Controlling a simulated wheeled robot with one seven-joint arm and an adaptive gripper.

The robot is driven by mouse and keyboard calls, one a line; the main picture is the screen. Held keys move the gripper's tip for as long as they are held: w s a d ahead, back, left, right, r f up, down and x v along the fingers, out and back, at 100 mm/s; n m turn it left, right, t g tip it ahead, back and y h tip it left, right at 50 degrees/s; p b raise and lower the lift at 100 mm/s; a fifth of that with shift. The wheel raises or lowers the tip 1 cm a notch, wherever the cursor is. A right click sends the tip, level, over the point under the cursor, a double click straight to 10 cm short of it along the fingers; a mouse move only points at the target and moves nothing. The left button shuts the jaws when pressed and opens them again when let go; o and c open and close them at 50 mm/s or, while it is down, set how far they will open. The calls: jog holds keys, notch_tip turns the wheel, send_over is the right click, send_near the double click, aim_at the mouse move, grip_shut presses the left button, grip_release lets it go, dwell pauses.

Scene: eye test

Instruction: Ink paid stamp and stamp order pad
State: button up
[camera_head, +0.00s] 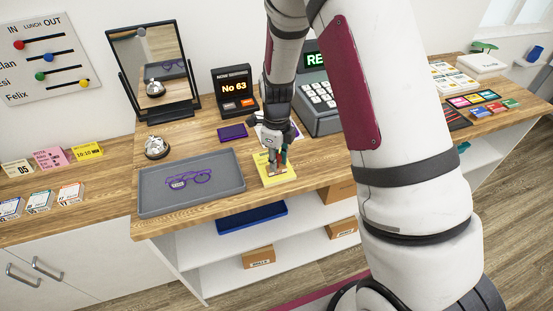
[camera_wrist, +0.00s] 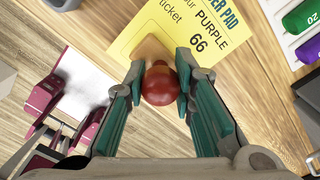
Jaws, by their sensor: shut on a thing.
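My gripper (camera_wrist: 159,85) is shut on the red-brown round knob of a stamp (camera_wrist: 160,84), one finger on each side. A tan wooden part of the stamp shows beyond the knob, over the lower corner of the yellow order pad (camera_wrist: 205,38). Whether it touches the pad, and its underside, cannot be seen. The pad reads "PURPLE" and "66". In the head view, my gripper (camera_head: 272,158) points down over the yellow pad (camera_head: 278,178) near the counter's front edge.
A grey tray (camera_head: 150,203) with purple glasses (camera_head: 190,179) lies left. A small dark purple item (camera_head: 232,132) lies behind the tray. A cash register (camera_head: 318,95) and a "No 63" display (camera_head: 235,87) stand behind. Coloured pads (camera_head: 475,99) lie right.

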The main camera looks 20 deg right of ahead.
jog(key=shift+r+p, duration=1.05)
jog(key=shift+r, duration=2.45)
